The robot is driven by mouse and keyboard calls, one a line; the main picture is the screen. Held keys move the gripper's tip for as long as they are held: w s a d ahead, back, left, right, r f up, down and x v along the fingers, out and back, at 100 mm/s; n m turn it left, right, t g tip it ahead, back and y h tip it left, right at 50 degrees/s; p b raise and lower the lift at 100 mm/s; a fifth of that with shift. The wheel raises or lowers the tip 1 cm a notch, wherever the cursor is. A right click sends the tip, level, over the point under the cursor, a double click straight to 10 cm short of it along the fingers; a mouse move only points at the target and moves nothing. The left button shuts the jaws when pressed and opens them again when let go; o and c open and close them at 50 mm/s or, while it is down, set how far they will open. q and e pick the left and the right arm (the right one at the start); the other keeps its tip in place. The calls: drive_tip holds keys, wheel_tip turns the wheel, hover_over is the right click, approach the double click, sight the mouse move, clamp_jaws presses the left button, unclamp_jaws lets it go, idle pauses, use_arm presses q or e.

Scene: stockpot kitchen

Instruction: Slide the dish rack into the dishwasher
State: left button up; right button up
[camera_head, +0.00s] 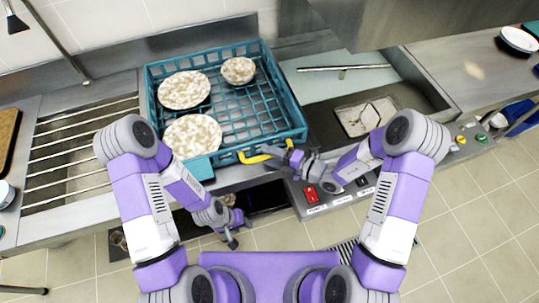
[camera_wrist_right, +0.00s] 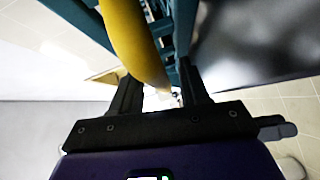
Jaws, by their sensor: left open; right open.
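The teal dish rack (camera_head: 298,118) sits on the steel counter in the head view, with two speckled plates (camera_head: 184,90) (camera_head: 192,136) and a smaller speckled dish (camera_head: 238,70) in it. A yellow handle (camera_head: 248,159) is on its front side. My right gripper (camera_head: 284,153) is open at the right end of this handle. In the right wrist view, the yellow handle (camera_wrist_right: 136,42) reaches down between the open fingers (camera_wrist_right: 162,92). My left gripper (camera_head: 232,232) is open and empty, low in front of the counter. The dishwasher (camera_head: 365,18) appears to be the steel hood at upper right.
Right of the rack is a recessed bay with a metal bar (camera_head: 344,68) and a square tray (camera_head: 366,117). A control panel with a red switch (camera_head: 310,192) is on the front edge. A slatted drain area (camera_head: 80,150) lies left of the rack.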

drive_tip(key=shift+a, duration=0.15)
clamp_jaws()
drive_tip(key=shift+w, duration=0.1)
